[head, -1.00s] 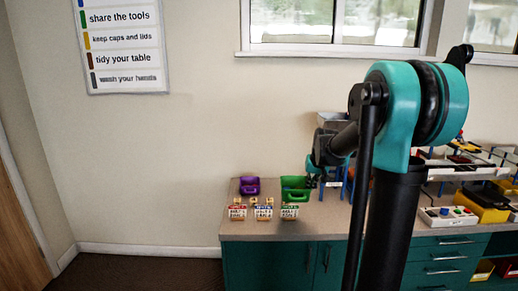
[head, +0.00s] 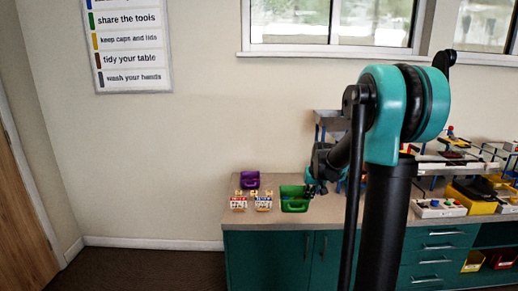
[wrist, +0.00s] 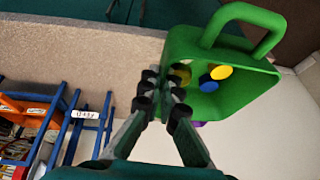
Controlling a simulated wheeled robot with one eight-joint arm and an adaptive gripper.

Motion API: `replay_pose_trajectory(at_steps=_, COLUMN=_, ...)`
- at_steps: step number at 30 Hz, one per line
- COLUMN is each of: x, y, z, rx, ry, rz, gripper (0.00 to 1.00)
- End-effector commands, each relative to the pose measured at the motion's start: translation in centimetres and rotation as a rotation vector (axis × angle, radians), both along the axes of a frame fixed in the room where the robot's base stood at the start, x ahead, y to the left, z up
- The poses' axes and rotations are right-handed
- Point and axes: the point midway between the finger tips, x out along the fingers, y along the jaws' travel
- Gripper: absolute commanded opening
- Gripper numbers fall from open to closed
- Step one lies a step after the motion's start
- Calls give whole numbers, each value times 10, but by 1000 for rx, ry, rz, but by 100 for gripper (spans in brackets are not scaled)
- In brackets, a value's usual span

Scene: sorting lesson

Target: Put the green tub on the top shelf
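The green tub (head: 294,207) is at the front left part of the counter in the head view, covering the spot where a card stand stood. In the wrist view the green tub (wrist: 237,98) has a loop handle and holds a few blue and yellow round pieces. My gripper (wrist: 162,75) is shut on its near wall, one finger on each side. In the head view my gripper (head: 316,187) is at the tub's right side. I cannot tell how high the tub is above the counter. The grey top shelf (head: 328,115) of a blue-framed rack stands behind my arm, partly hidden.
A purple tub (head: 249,180) and two card stands, one red-lettered (head: 238,203) and one blue-lettered (head: 263,203), are left of the green tub. The blue rack (wrist: 66,125) holds an orange bin (wrist: 28,108). Trays and yellow bins crowd the counter's right.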

Motion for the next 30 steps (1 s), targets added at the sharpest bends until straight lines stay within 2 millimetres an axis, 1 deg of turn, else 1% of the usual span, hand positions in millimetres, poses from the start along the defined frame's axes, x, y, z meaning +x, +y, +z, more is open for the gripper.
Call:
replay_pose_trajectory(at_steps=5, x=-3, y=2, z=-32, rx=1, ry=0, rz=9, gripper=0)
replay_pose_trajectory(at_steps=8, x=-7, y=3, z=-57, rx=0, ry=1, rz=15, gripper=0)
replay_pose_trajectory(at_steps=12, x=-18, y=5, z=-99, rx=0, ry=0, rz=29, gripper=0)
replay_pose_trajectory(at_steps=15, x=-30, y=7, z=-126, rx=0, ry=0, rz=38, gripper=0)
replay_pose_trajectory(at_steps=18, x=-41, y=9, z=-149, rx=0, ry=0, rz=45, gripper=0)
replay_pose_trajectory(at_steps=21, x=-51, y=11, z=-165, rx=0, ry=0, rz=52, gripper=0)
replay_pose_trajectory(at_steps=24, x=-58, y=12, z=-175, rx=0, ry=0, rz=57, gripper=0)
replay_pose_trajectory(at_steps=30, x=-63, y=12, z=-182, rx=0, ry=0, rz=60, gripper=0)
